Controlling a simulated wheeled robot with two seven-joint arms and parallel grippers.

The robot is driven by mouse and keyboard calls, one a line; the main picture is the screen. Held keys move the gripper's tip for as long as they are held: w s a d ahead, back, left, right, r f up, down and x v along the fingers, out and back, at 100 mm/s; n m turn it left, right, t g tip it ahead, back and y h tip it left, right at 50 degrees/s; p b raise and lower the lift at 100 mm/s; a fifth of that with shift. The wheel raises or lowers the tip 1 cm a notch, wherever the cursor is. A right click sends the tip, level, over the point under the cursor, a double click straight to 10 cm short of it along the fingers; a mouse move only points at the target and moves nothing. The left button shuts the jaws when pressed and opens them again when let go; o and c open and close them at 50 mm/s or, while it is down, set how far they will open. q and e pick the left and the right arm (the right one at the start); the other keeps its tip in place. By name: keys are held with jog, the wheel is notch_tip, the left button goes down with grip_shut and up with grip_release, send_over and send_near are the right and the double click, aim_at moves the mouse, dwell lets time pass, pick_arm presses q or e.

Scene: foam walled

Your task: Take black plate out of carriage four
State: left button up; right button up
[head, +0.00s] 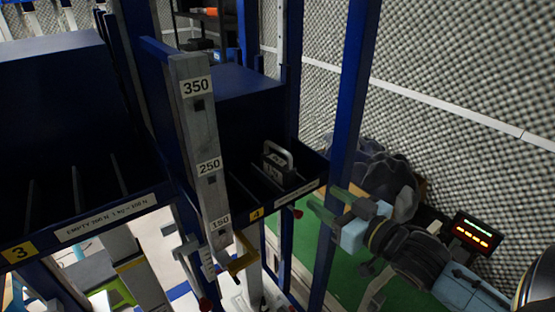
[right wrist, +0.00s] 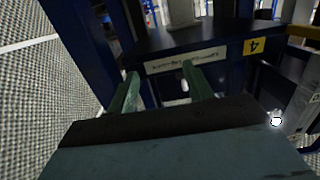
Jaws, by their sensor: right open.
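Carriage four (head: 257,214) is a dark blue open-topped tray with a yellow "4" tag and a white label on its front; its front edge also shows upside down in the right wrist view (right wrist: 195,40). A dark plate with a grey loop handle (head: 280,160) stands upright in the carriage, toward its right side, among thin dividers. My right gripper (head: 330,203) is open and empty, just right of and in front of the carriage, beside a blue post. Its two green fingers (right wrist: 162,80) point toward the labelled front in the right wrist view. My left gripper is out of view.
A grey upright scale (head: 205,150) marked 150, 250 and 350 stands left of carriage four, with a yellow handle (head: 243,255) near its foot. A blue post (head: 345,130) rises close to my right gripper. Carriage three (head: 100,215) is at the left. A lit display (head: 473,235) is at the right.

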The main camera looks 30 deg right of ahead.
jog(key=y, duration=0.1)
send_near(287, 166)
jog(key=d+f, duration=0.1)
jog(key=d, duration=0.1)
jog(key=shift+n+t, duration=0.4)
jog(key=w+b, duration=0.1)
jog(key=w, duration=0.1)
jog(key=w+a+b, duration=0.1)
jog(key=w, duration=0.2)
jog(key=w+b, duration=0.1)
jog(key=w, duration=0.1)
jog(key=shift+w+a, duration=0.3)
jog(key=shift+w+a+f+p, duration=0.15)
jog(key=shift+w+a, duration=0.1)
jog(key=shift+w, duration=0.6)
jog(key=shift+w+a+r+p, duration=0.1)
jog(key=shift+w+a, duration=0.2)
jog(key=shift+w, duration=0.5)
jog(key=shift+w+a+f+p, duration=0.15)
jog(key=shift+w+a, duration=0.1)
jog(key=shift+w, duration=1.05)
jog(key=shift+c, duration=0.4)
grip_shut()
